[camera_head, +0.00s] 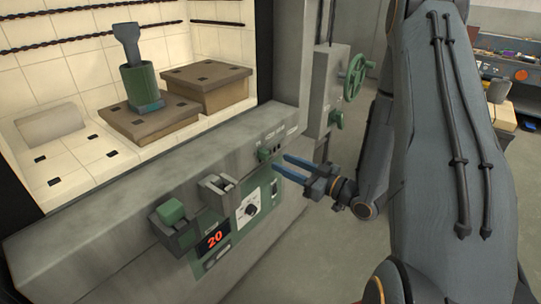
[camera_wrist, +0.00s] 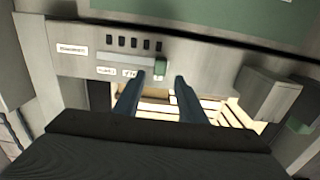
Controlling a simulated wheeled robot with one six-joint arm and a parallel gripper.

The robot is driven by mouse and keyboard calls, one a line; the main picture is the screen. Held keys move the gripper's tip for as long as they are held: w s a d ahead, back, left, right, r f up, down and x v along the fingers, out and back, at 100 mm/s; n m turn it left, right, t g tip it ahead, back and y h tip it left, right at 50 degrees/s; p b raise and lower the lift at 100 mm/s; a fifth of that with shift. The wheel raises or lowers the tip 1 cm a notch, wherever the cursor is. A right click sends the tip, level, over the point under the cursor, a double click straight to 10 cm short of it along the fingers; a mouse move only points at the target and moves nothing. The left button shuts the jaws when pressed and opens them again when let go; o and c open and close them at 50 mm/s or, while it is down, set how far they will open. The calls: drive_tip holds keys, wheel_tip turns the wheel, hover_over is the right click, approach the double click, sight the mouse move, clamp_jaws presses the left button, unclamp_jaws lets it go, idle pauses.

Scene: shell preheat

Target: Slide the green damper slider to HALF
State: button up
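The green damper slider (camera_wrist: 160,68) is a small knob at the right end of a pale horizontal slot (camera_wrist: 120,60) in the wrist view. Small white labels (camera_wrist: 131,73) sit below the slot; their text is too small to read surely. My gripper (camera_wrist: 159,78) is open, with its two blue fingers pointing at the panel. The knob shows between the fingertips, nearer the left one; I cannot tell whether either touches it. In the head view my gripper (camera_head: 281,164) is at the right part of the front panel, close to the small slider controls (camera_head: 265,153).
The front panel carries a red display reading 20 (camera_head: 215,239), a dial (camera_head: 250,210), a grey lever block (camera_head: 216,188) and a green-topped block (camera_head: 171,212). A green handwheel (camera_head: 355,76) is at right. Inside the chamber, a green cup-like part (camera_head: 139,85) stands on a brown block (camera_head: 150,120).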

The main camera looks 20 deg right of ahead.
sight(268, 156)
drive_tip(key=p+x, duration=0.1)
drive_tip(key=x, duration=0.5)
drive_tip(key=shift+w+a+p, duration=0.2)
drive_tip(key=shift+p, duration=0.1)
clamp_jaws()
